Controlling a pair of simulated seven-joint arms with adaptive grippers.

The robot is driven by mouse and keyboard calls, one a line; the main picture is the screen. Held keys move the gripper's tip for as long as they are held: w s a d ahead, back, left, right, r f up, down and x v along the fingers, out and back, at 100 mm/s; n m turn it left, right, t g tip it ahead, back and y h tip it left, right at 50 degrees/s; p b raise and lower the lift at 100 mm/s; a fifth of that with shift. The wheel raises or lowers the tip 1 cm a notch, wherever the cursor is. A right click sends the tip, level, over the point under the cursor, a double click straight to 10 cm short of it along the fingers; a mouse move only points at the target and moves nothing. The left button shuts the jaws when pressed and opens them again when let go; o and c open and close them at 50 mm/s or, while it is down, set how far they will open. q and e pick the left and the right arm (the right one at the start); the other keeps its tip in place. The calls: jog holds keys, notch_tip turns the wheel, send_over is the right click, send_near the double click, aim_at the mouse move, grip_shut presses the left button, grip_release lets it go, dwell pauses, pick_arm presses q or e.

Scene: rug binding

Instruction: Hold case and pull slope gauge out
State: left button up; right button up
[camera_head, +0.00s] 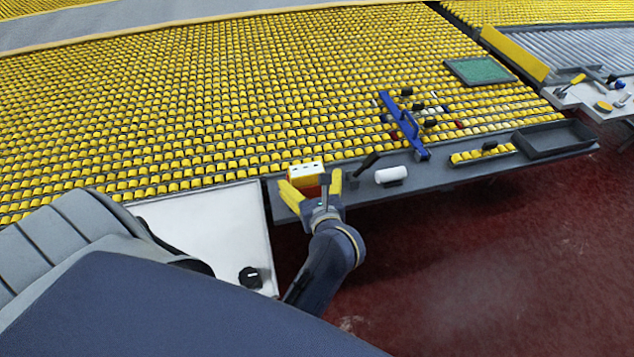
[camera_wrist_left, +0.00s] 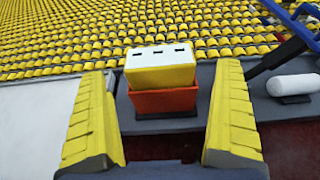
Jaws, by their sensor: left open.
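The slope gauge (camera_head: 304,169) looks like a yellow block with a white, slotted top. It sits in an orange-red case (camera_wrist_left: 165,102) on the dark ledge, with its upper part showing above the case rim; the gauge also shows in the left wrist view (camera_wrist_left: 160,75). My left gripper (camera_head: 311,188) is open, with its yellow fingers on either side of the case. In the left wrist view a gap shows on both sides, so the fingers appear apart from it. My right gripper is not in view.
A white roll (camera_head: 391,175) and a dark handle-like tool (camera_head: 368,163) lie right of the case. A blue bar tool (camera_head: 404,125) and a dark tray (camera_head: 555,141) are further right. A white panel (camera_head: 215,230) lies left. Rows of yellow blocks (camera_head: 200,110) stretch behind.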

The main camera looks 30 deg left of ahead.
aim_at(308, 177)
pick_arm(q)
jog(key=shift+x, duration=2.35)
jog(key=shift+c, duration=0.4)
jog(key=c, duration=1.1)
jog(key=o, duration=1.2)
